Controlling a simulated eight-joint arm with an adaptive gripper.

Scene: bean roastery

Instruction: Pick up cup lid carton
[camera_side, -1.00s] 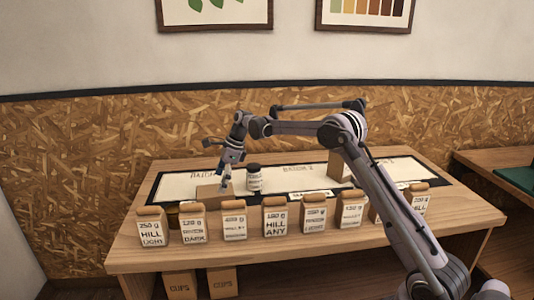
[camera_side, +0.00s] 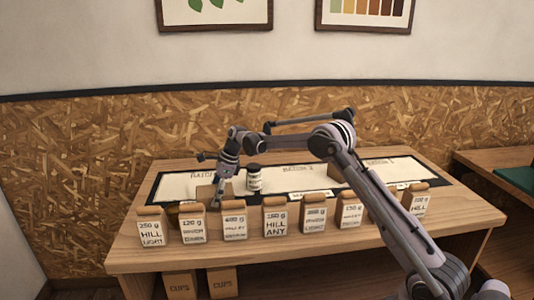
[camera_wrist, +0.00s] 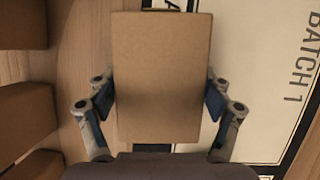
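A plain brown carton (camera_wrist: 160,75) fills the middle of the wrist view; no label shows on the face I see. In the side view the carton (camera_side: 204,192) sits on the table at the left, behind the row of bags and partly hidden by my gripper (camera_side: 219,203). In the wrist view my gripper (camera_wrist: 159,104) is open, with one blue-padded finger on each side of the carton. The pads are very close to its sides; I cannot tell whether they touch.
Several labelled bags (camera_side: 275,217) line the table front. A dark-lidded jar (camera_side: 254,180) stands right of the carton. The white batch mat (camera_wrist: 262,70) lies beside it. More brown boxes (camera_wrist: 22,118) show at the left of the wrist view. Another box (camera_side: 340,172) stands farther right.

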